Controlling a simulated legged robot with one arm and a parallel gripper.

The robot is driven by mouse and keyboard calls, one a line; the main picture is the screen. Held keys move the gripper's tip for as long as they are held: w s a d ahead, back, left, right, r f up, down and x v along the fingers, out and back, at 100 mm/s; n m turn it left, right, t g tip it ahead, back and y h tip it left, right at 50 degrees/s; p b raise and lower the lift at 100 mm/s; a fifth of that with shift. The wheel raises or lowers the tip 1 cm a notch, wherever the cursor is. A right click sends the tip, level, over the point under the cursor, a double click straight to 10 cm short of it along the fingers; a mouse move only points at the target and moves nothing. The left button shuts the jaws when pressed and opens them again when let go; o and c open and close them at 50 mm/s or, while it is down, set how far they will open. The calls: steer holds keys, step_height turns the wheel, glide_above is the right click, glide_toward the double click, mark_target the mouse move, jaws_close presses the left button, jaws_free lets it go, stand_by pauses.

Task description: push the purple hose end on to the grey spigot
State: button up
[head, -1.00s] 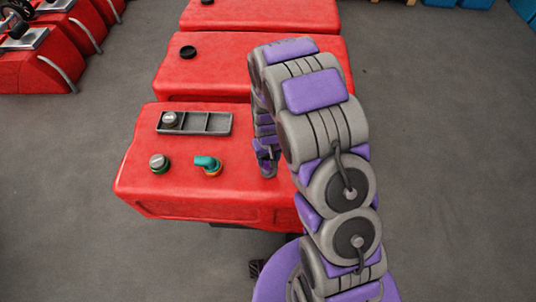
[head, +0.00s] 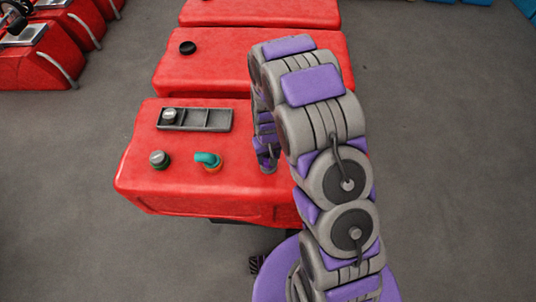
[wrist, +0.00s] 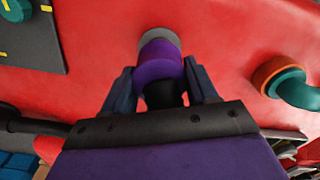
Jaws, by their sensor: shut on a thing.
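The purple hose end (wrist: 158,62) is between the two dark fingers of my gripper (wrist: 161,84) in the wrist view. My gripper is shut on it. The grey spigot (wrist: 160,35) shows as a grey rim directly beyond the purple end, against the red tank. The two look in line and touching, but how far the hose end sits over the spigot is hidden. In the head view my gripper (head: 268,163) points down at the right part of the near red tank's top (head: 225,190); my arm hides much of that area.
A teal elbow (head: 208,160) in an orange ring and a grey-green cap (head: 159,159) stand on the near tank to the left. A dark compartment tray (head: 205,118) lies behind them with a grey cap in its left compartment. More red tanks (head: 225,70) stand behind.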

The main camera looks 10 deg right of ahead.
steer(key=shift+f, duration=1.05)
stand_by(0.4)
steer(key=shift+f, duration=0.6)
steer(key=o, duration=1.4)
steer(key=shift+r+p, duration=1.25)
steer(key=shift+r, duration=3)
